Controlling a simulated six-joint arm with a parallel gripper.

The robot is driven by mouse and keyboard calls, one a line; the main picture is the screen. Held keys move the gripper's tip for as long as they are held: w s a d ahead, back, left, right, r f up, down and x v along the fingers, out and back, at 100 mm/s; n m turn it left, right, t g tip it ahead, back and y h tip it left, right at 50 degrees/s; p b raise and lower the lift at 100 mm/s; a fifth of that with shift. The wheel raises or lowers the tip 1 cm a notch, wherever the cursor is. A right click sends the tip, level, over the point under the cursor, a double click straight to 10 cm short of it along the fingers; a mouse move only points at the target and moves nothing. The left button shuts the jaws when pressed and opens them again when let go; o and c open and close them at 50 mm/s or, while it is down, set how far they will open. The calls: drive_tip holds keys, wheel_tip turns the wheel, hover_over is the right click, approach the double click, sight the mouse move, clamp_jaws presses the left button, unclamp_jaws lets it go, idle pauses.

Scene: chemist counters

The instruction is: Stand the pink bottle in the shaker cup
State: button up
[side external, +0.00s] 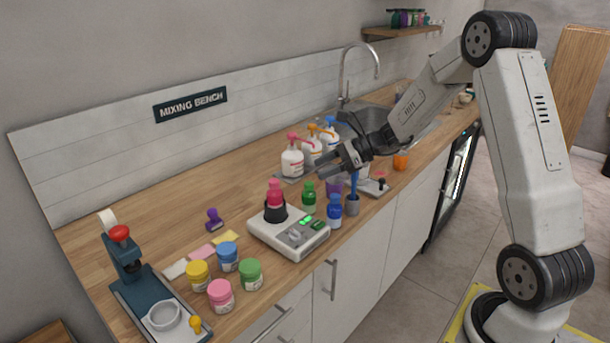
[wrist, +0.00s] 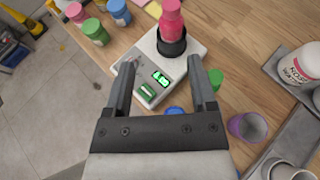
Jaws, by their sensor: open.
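The pink bottle (side external: 275,192) stands upright in the black shaker cup (side external: 275,212), with its lower part hidden inside the cup. The cup sits on the white shaker machine (side external: 262,235), which has a dial and green-lit parts. In the wrist view the pink bottle (wrist: 171,22) and the cup (wrist: 172,47) show at the top, beyond my fingertips. My gripper (side external: 333,163) is open and empty, above the counter to the right of the bottle and apart from it. It also shows in the wrist view (wrist: 166,75), with nothing between its fingers.
A green bottle (side external: 309,194) and a blue bottle (side external: 335,212) stand right of the machine. A purple cup (wrist: 247,127) and white pump bottles (side external: 292,160) are nearby. Several lidded jars (side external: 228,257) and a dark press (side external: 125,260) stand at the left.

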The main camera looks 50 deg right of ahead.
drive_tip(key=s+a+f+n+g+h, duration=0.3)
drive_tip(key=s+a+n, duration=0.3)
drive_tip(key=s+n, duration=0.3)
drive_tip(key=s+a+f+n+g+h, duration=0.3)
drive_tip(key=s+a+n+h, duration=0.3)
drive_tip(key=n, duration=1.1)
drive_tip(key=s, duration=0.3)
drive_tip(key=shift+a+h, duration=0.2)
drive_tip(key=shift+h, duration=0.1)
drive_tip(key=shift+o, duration=0.2)
drive_tip(key=shift+w, duration=0.1)
